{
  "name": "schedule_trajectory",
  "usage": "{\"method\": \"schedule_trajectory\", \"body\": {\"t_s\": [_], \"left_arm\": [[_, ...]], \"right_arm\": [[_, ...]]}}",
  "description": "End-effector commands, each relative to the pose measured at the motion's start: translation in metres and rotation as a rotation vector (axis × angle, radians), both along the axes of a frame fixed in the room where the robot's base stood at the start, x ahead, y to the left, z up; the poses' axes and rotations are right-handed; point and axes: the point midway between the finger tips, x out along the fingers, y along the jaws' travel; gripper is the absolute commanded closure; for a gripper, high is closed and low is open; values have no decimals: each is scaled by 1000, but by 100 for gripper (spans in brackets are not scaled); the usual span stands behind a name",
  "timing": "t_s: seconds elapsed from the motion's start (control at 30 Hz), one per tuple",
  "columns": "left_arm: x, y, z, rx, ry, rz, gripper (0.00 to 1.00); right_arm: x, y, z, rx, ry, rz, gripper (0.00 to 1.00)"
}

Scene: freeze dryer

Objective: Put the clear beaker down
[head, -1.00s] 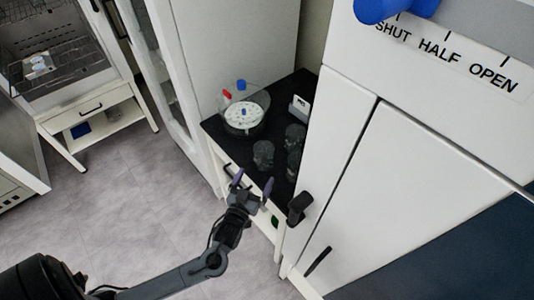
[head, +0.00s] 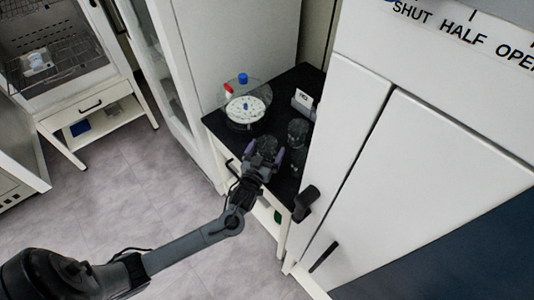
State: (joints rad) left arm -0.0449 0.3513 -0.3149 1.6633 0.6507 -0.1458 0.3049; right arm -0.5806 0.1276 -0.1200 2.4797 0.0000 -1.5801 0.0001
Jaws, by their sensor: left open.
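A clear beaker (head: 267,144) stands upright near the front edge of the black bench top (head: 222,125). It looks dark against the surface. My left gripper (head: 264,155) is at this beaker, open, with one purple-tipped finger on each side of it. The gripper hides the beaker's lower part, and I cannot tell whether the fingers touch it. Other clear glass vessels (head: 297,131) stand just to the right on the same bench. My right gripper is out of view.
A round white rack (head: 245,110) with a blue-capped bottle (head: 243,79) and a red-capped one (head: 228,90) stands behind. A white labelled holder (head: 303,102) is at the back right. A tall white cabinet (head: 420,170) with dark handles closes in the right side.

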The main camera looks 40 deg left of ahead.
Motion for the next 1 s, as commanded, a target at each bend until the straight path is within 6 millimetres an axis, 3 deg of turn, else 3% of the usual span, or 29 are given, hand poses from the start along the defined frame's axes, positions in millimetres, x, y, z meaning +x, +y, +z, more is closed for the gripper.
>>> {"method": "schedule_trajectory", "body": {"t_s": [0.37, 0.77, 1.0], "left_arm": [[8, 2, 0, -2, 2, -1, 3], [7, 2, 0, -1, 1, -1, 64], [8, 2, 3, -1, 0, -1, 64]], "right_arm": [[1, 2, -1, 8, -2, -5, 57], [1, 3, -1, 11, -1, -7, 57], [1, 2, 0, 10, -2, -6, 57]]}}
